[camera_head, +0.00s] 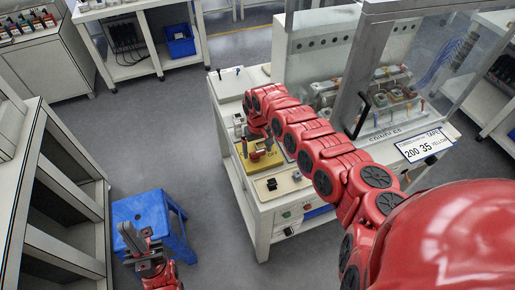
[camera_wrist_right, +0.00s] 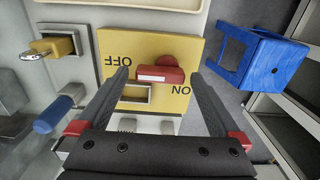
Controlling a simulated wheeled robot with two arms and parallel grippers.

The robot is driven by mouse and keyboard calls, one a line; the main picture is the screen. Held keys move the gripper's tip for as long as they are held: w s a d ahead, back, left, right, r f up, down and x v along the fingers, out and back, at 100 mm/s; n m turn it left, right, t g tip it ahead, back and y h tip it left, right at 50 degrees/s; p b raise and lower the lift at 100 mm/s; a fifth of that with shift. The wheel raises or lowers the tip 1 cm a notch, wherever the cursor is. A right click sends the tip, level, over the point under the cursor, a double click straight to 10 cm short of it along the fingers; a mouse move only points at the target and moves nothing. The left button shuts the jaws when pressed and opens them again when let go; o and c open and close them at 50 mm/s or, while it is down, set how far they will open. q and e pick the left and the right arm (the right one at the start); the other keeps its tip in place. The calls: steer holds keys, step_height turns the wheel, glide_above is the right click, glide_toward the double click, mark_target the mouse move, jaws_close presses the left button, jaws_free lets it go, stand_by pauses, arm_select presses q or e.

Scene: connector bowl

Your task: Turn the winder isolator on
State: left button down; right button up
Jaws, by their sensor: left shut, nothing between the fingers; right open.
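The isolator is a yellow plate (camera_head: 262,166) on the white machine's worktop. In the right wrist view the plate (camera_wrist_right: 185,52) carries a red handle (camera_wrist_right: 160,74) with a pale label, and inverted OFF and ON lettering. The handle lies crosswise in that view; I cannot tell which setting it marks. My right gripper (camera_wrist_right: 160,78) is open over the plate, one finger on each side of the handle, with gaps visible. In the head view it is over the plate, partly hidden by my arm. My left gripper (camera_head: 143,243) is shut and empty by the blue stool.
A blue stool (camera_head: 148,209) stands on the floor left of the machine. A padlock-like yellow block (camera_wrist_right: 60,46) and a blue-tipped lever (camera_wrist_right: 53,115) are beside the plate. A black switch (camera_head: 272,184) sits in front. A clear guard (camera_head: 405,60) stands behind.

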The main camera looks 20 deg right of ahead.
steer(key=c, duration=1.2)
steer(key=shift+c, duration=0.2)
